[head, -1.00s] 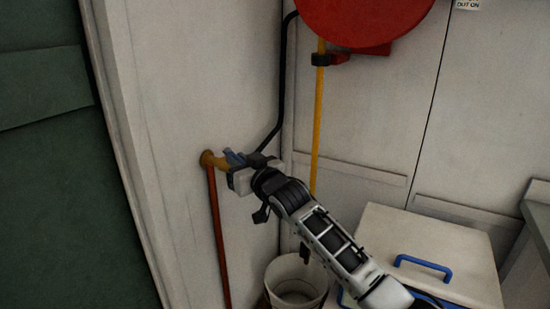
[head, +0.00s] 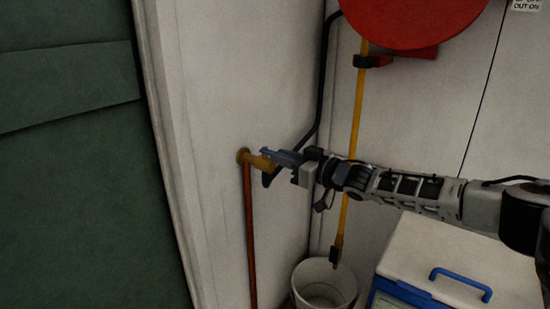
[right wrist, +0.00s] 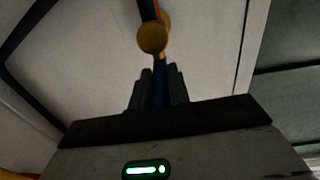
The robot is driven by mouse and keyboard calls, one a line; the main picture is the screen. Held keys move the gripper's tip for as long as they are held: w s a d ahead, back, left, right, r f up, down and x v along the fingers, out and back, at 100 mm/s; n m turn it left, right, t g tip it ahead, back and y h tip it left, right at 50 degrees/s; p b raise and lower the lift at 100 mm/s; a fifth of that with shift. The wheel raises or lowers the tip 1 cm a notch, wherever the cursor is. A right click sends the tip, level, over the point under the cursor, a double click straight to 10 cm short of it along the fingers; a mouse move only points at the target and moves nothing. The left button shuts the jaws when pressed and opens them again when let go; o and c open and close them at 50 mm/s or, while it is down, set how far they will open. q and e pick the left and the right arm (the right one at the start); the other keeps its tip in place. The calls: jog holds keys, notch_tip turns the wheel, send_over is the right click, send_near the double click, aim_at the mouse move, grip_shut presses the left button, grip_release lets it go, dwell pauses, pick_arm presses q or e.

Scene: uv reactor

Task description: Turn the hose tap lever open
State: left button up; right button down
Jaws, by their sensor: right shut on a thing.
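The brass hose tap (head: 262,162) sticks out from the pale wall at the centre of the head view. Its blue lever (head: 283,156) lies along the tap, pointing towards my gripper. My right gripper (head: 297,163) reaches in from the right at the tap and is shut on the lever. In the right wrist view, the blue lever (right wrist: 158,90) sits between the two dark fingers, with the round brass tap end (right wrist: 152,38) just beyond. The fingers partly hide the lever. My left gripper is not in view.
A red-brown pipe (head: 250,235) runs down below the tap. A black hose (head: 321,85) and a yellow pole (head: 354,115) stand behind my gripper. A white bucket (head: 325,287) and a white box with a blue handle (head: 460,282) are below. A red reel (head: 395,20) hangs above.

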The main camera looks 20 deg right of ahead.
jog(key=shift+w+d+r, duration=0.15)
jog(key=shift+r, duration=0.1)
dwell(0.4)
jog(key=c, duration=1.6)
grip_release()
jog(key=shift+o, duration=1.4)
jog(key=shift+f, duration=0.15)
jog(key=b+v, duration=0.1)
jog(key=v, duration=1.4)
jog(key=shift+d, duration=0.45)
